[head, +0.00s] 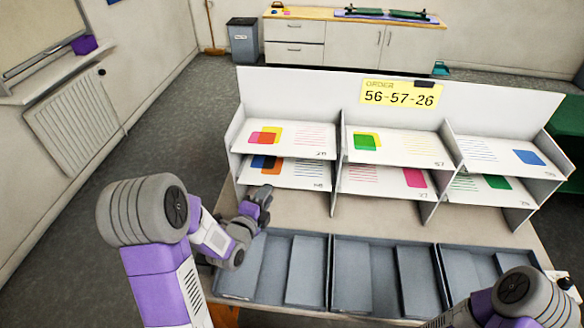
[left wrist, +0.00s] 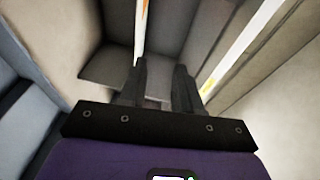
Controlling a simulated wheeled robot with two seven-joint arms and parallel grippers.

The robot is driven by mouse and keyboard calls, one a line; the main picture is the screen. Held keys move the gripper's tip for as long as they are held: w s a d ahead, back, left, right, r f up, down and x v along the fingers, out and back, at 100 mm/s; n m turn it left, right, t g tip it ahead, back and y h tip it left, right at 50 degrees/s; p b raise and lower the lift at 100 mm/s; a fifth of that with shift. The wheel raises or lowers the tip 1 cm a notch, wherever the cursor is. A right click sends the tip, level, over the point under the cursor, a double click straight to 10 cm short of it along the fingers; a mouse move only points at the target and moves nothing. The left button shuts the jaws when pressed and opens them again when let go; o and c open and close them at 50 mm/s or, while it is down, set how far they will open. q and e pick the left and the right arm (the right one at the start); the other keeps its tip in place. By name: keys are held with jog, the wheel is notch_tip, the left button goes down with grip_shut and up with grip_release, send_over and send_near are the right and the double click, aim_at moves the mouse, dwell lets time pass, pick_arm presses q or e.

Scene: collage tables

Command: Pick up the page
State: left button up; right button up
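Several printed pages lie in a white two-tier rack. The upper row has an orange-and-pink page (head: 288,138), a green-and-yellow page (head: 398,147) marked 57, and a blue page (head: 500,156). The lower row has a blue-and-orange page (head: 290,172), a pink page (head: 382,181) and a green page (head: 492,188). Some page numbers are too small to read surely. My left gripper (head: 258,205) is in front of the lower left compartment. In the left wrist view its fingers (left wrist: 161,88) are apart with nothing between them. My right arm shows at bottom right; its gripper is not visible.
A yellow order card (head: 399,94) reading 56-57-26 is on the rack's back panel (head: 300,95). Grey divided trays (head: 327,290) line the table's front, close below my left gripper. A bare strip of table (head: 385,225) lies between rack and trays.

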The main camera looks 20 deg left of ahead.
pick_arm(q)
jog(key=w+f+b, duration=0.3)
jog(key=w+f, duration=0.2)
jog(key=w, duration=0.3)
jog(key=shift+w+b, duration=0.15)
jog(key=shift+b, duration=0.2)
grip_shut()
